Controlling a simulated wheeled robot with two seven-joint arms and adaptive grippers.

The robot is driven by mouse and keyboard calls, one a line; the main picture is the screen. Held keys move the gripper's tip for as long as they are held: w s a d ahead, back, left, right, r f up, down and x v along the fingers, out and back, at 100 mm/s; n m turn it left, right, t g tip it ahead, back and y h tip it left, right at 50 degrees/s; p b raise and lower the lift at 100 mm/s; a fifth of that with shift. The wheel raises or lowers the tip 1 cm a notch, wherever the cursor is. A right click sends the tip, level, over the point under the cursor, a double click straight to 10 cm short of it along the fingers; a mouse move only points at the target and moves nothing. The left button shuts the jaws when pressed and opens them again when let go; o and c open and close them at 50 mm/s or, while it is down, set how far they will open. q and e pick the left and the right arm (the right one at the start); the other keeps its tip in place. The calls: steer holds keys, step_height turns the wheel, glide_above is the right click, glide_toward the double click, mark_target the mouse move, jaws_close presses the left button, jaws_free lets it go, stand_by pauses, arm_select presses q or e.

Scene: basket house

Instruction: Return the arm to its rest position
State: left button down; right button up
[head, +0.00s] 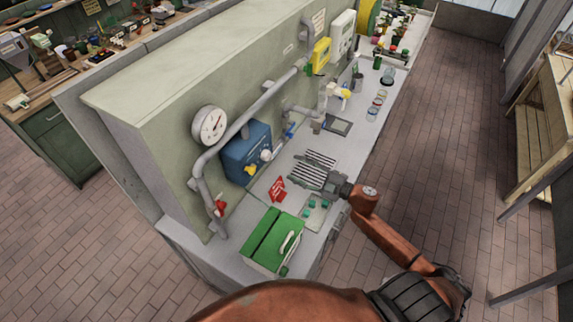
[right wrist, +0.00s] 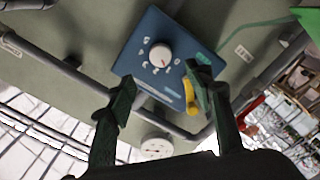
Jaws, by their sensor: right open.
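My right arm (head: 390,245) reaches from the bottom right of the head view over the counter. The box has a white knob (right wrist: 161,55), and a yellow lever (right wrist: 191,97) shows beside the right finger. My left gripper is not in view.
Below the gripper are a small red sign (head: 277,190), a green box (head: 273,240) and a tray (head: 316,212). A pipe (head: 262,103) and gauge (head: 209,126) are on the panel. Jars (head: 373,112) stand farther along the counter.

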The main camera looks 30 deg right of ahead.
steer(key=shift+s+d, duration=0.25)
steer(key=shift+s, duration=0.2)
stand_by(0.3)
